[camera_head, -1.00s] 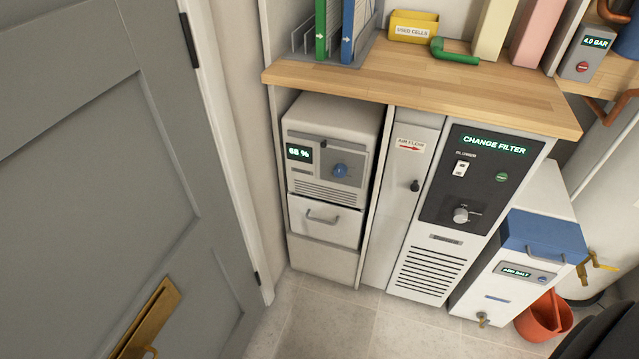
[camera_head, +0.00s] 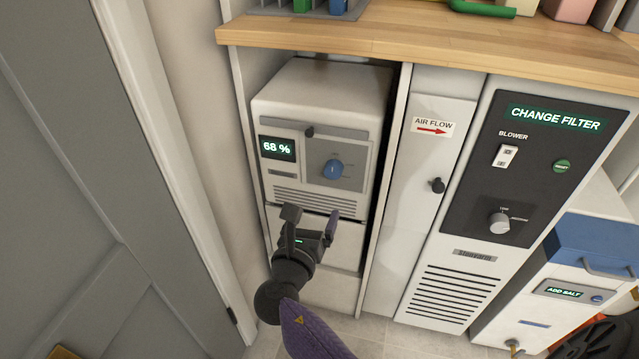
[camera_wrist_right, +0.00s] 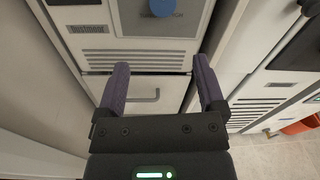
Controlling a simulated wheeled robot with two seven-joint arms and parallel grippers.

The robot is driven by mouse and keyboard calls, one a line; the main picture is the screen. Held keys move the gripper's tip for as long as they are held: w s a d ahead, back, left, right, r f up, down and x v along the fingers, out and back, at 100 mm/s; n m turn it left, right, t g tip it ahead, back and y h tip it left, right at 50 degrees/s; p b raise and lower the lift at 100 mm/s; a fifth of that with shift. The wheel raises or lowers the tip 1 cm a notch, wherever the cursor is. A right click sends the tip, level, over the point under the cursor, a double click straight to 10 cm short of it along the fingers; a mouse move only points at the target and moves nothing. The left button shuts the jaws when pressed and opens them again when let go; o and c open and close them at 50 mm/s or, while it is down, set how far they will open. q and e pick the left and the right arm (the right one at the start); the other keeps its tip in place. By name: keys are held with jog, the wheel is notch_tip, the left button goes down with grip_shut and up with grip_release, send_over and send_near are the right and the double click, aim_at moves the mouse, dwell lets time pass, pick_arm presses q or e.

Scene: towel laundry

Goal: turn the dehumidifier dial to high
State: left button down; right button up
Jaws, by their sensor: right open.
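The dehumidifier (camera_head: 290,185) is a white unit under the wooden counter, with a display reading 68 %. Its blue dial (camera_head: 333,169) sits on a grey panel right of the display; the dial's markings are too small to read. The dial also shows at the top edge of the right wrist view (camera_wrist_right: 162,6). My right gripper (camera_head: 312,215) is open and empty, in front of the unit's lower drawer, below the dial and apart from it. In the right wrist view its two fingers (camera_wrist_right: 160,82) frame the drawer handle (camera_wrist_right: 145,97). My left gripper is not in view.
A cabinet wall and a narrow air flow panel (camera_head: 425,185) with a black knob stand right of the unit. Further right is a blower panel (camera_head: 540,165) reading CHANGE FILTER. The wooden counter (camera_head: 400,38) overhangs above. A grey door (camera_head: 70,180) stands at left.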

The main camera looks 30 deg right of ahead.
aim_at(332, 174)
jog(key=shift+h, duration=0.3)
jog(key=b+x, duration=0.1)
jog(key=x, duration=0.2)
jog(key=b+x, duration=0.1)
jog(key=x, duration=0.2)
jog(key=r+b+x, duration=0.1)
jog(key=b+x, duration=0.1)
jog(key=x, duration=0.1)
jog(key=shift+w+d, duration=0.1)
jog(key=shift+w+d+r, duration=0.2)
jog(key=shift+w+d, duration=0.05)
jog(key=shift+d, duration=0.05)
jog(key=c, duration=0.5)
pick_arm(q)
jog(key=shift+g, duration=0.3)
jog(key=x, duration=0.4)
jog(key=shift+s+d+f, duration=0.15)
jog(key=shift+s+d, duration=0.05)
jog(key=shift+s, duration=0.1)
pick_arm(e)
grip_shut()
